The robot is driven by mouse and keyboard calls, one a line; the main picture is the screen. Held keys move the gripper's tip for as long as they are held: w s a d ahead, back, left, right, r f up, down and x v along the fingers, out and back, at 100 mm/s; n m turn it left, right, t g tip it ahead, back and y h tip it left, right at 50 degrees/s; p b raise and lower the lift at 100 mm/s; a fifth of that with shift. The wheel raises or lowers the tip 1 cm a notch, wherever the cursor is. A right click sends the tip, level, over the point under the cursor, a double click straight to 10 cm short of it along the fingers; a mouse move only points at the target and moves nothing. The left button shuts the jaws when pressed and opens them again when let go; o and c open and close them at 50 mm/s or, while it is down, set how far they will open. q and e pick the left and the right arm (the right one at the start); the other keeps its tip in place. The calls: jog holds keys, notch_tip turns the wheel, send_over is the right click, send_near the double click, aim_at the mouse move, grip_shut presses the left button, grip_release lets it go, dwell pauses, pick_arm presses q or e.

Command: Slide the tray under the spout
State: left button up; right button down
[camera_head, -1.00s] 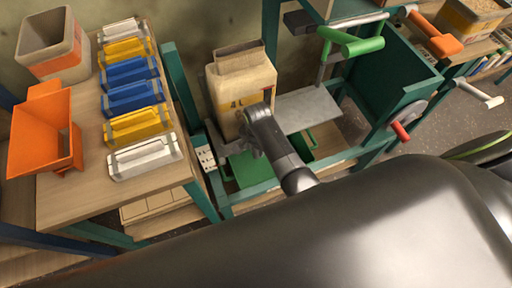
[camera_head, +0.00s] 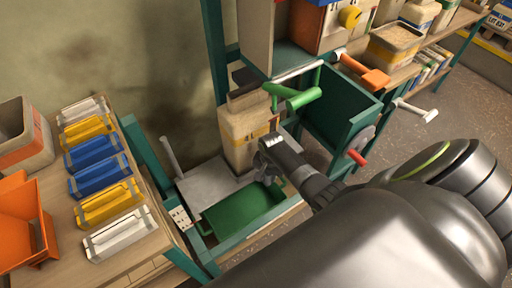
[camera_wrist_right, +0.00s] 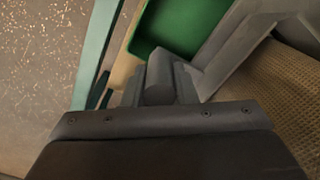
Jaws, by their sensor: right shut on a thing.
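A tan container (camera_head: 245,133) stands upright, its top close below a dark spout-like part (camera_head: 244,82). Its woven side (camera_wrist_right: 285,85) shows in the right wrist view. A grey angled piece (camera_wrist_right: 228,48) runs between it and a green bin; it looks like the tray's edge, with the rest hidden. My right gripper (camera_head: 265,163) is at the container's lower front, shut on a short dark grey bar (camera_wrist_right: 158,78) that looks like the tray's handle. The flat grey plate (camera_head: 208,186) lies left of the container. My left gripper is out of view.
The green bin (camera_head: 243,216) sits low in the teal frame, below the gripper. A green handle (camera_head: 293,97) juts out above right, with a teal box (camera_head: 340,112) behind. A table (camera_head: 75,245) with coloured blocks stands left. My arm fills the lower right.

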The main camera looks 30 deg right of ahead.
pick_arm(q)
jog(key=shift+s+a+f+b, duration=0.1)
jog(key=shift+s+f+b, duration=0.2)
jog(key=shift+b, duration=0.15)
pick_arm(e)
jog(key=d, duration=1.1)
jog(key=shift+w+d, duration=0.2)
jog(key=shift+d, duration=0.1)
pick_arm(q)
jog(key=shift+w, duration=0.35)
pick_arm(e)
jog(key=shift+d, duration=0.1)
jog(key=c, duration=1.6)
grip_release()
jog(key=o, duration=0.4)
jog(key=shift+d, duration=0.1)
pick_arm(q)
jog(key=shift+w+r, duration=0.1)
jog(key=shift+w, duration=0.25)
pick_arm(e)
jog(key=shift+o, duration=0.2)
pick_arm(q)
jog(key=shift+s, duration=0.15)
pick_arm(e)
jog(key=shift+a, duration=0.2)
